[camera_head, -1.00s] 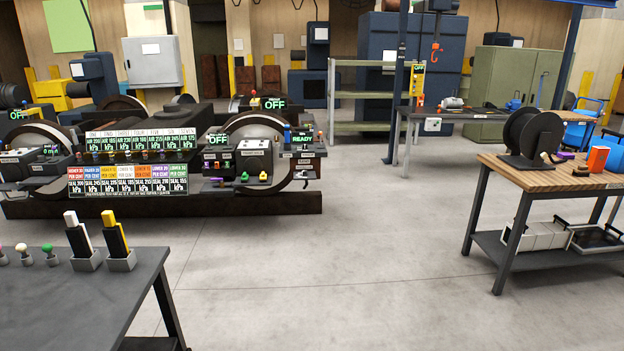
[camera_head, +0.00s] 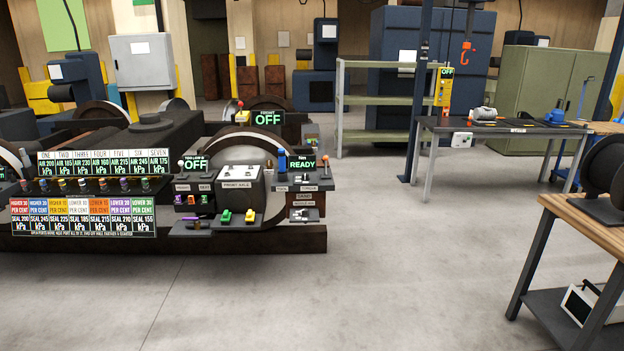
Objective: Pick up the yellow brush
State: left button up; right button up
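I cannot make out a yellow brush in the current head view. A small yellow piece (camera_head: 250,216) sits beside a green piece (camera_head: 226,216) on the railcar truck's front panel, but it is too small to identify as a brush. Neither of my grippers is in view, so their state is hidden.
A dark railcar truck (camera_head: 170,245) with wheels and signs fills the left. A wooden-topped table (camera_head: 603,228) with a black reel (camera_head: 605,170) stands at the right. A grey workbench (camera_head: 515,128) and shelf rack (camera_head: 380,135) stand behind. The middle floor (camera_head: 400,270) is clear.

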aim_at(251, 217)
jog(key=i+u, duration=0.25)
jog(key=i, duration=0.2)
jog(key=i+l+u, duration=0.2)
jog(key=i, duration=0.3)
jog(key=i+l+u, duration=0.25)
jog(key=i, duration=0.2)
